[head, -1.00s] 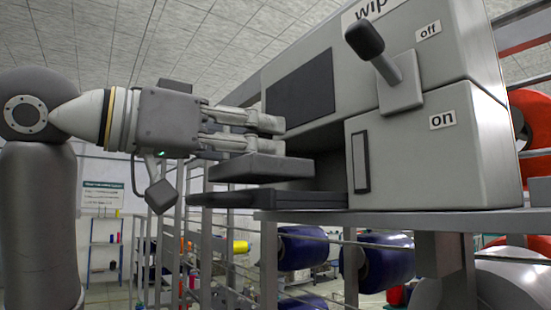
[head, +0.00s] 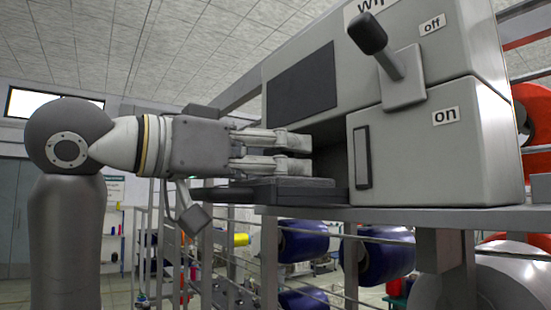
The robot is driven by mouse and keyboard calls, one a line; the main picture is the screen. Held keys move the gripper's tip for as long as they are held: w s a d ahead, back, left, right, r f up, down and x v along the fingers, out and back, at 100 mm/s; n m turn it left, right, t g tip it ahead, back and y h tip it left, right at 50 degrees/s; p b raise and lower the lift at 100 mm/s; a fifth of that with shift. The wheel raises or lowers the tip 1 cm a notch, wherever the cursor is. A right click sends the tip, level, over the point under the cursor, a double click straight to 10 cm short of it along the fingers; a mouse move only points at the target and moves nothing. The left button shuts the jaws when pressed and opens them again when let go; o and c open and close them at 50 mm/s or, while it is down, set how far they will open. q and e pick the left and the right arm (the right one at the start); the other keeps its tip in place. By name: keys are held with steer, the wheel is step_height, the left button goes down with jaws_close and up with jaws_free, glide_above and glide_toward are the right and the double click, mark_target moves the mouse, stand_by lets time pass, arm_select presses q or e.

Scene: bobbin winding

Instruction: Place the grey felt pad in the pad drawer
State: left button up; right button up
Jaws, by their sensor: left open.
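The grey felt pad (head: 300,182) is a dark flat slab. It lies low on the pad drawer (head: 225,195), a thin dark tray sticking out to the left from the machine's opening. Most of the pad seems to be within the drawer, but its far side is hidden. My left gripper (head: 300,154) is open, its two pale fingers pointing right at the opening, just above the pad. I cannot tell whether the lower finger touches the pad. My right gripper is out of view.
The grey machine (head: 490,150) carries a lever (head: 400,85) beside "off" and "on" labels, and a dark panel (head: 302,83). A front block with a dark handle (head: 362,157) borders the opening on the right. Blue spools (head: 303,241) hang below the metal shelf (head: 400,215).

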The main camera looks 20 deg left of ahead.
arm_select(q)
steer(key=shift+r, duration=0.1)
steer(key=shift+s+a, duration=0.15)
steer(key=b+v, duration=0.3)
steer(key=v, duration=0.8)
steer(key=shift+s+a+b, duration=0.25)
steer(key=shift+s+b, duration=0.05)
steer(key=shift+b, duration=0.05)
